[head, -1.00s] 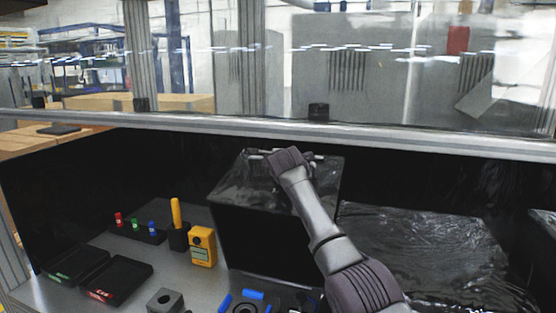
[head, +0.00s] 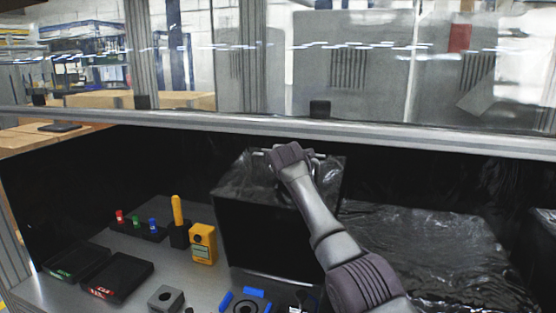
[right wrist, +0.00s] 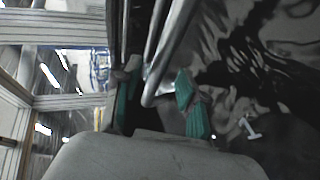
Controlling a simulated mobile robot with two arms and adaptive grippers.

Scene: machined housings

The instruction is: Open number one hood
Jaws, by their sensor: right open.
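A black glossy hood (head: 236,182) stands in the middle of the head view, with a metal handle (head: 258,152) at its top edge. My right gripper (head: 294,158) is at that handle, and the arm hides part of the hood. In the right wrist view my right gripper (right wrist: 158,100) is open, with green pads on its two fingers. Metal handle bars (right wrist: 163,50) run down between the fingers; whether they touch is unclear. A white mark like a 1 (right wrist: 250,128) shows on the dark surface to the right. My left gripper is not in view.
A second black hood (head: 425,245) fills the right. On the left, a yellow meter (head: 203,243), a holder with coloured pegs (head: 138,228) and two black trays (head: 117,276) stand on the grey table. A metal rail (head: 300,130) crosses behind the hoods.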

